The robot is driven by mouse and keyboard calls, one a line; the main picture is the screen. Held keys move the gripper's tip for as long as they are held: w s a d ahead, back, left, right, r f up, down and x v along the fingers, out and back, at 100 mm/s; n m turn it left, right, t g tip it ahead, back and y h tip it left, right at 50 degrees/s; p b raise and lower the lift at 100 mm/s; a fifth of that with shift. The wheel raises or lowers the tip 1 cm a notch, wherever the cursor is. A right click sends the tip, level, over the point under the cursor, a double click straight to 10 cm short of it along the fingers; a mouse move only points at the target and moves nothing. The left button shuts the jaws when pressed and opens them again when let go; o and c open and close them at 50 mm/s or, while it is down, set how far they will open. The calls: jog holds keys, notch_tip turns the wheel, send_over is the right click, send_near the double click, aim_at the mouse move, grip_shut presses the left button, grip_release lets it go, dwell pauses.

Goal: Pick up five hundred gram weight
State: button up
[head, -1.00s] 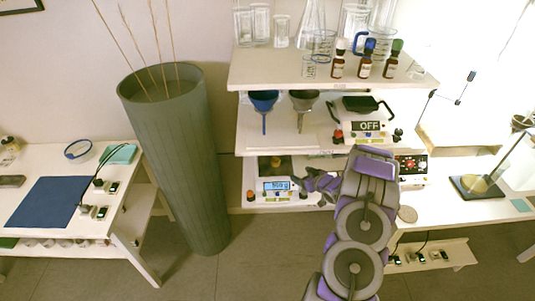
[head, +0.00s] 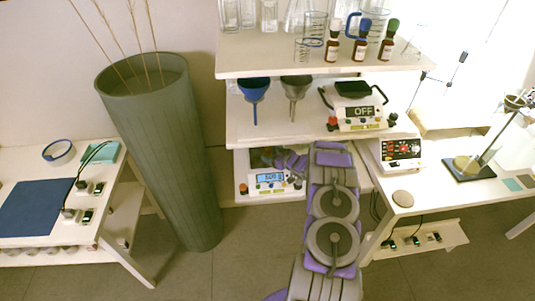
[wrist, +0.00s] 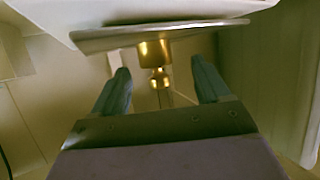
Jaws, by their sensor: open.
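In the wrist view a brass weight (wrist: 155,52) with a narrow neck and knob sits against a round metal pan (wrist: 200,32). The picture seems upside down there, with the knob pointing down. My gripper (wrist: 159,66) is open, one finger on each side of the weight, with gaps visible on both sides. In the head view my gripper (head: 275,158) is at the lower shelf, over a balance (head: 268,182) with a lit blue display. I cannot make out the weight in the head view, where my gripper and the shelf above crowd it.
The middle shelf (head: 270,135) lies close above my gripper, with funnels and a hotplate reading OFF (head: 360,115). Bottles and glassware stand on the top shelf (head: 270,62). A tall green bin (head: 170,150) stands left. A white device (head: 400,152) is on the right table.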

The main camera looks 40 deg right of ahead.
aim_at(270, 152)
jog(key=shift+d+b+x, duration=0.2)
jog(key=shift+b+x, duration=0.15)
jog(key=shift+x, duration=0.65)
jog(key=shift+d+b+x, duration=0.2)
jog(key=shift+b+x, duration=0.15)
jog(key=shift+x, duration=0.7)
jog(key=shift+w, duration=0.75)
jog(key=shift+f, duration=0.1)
grip_shut()
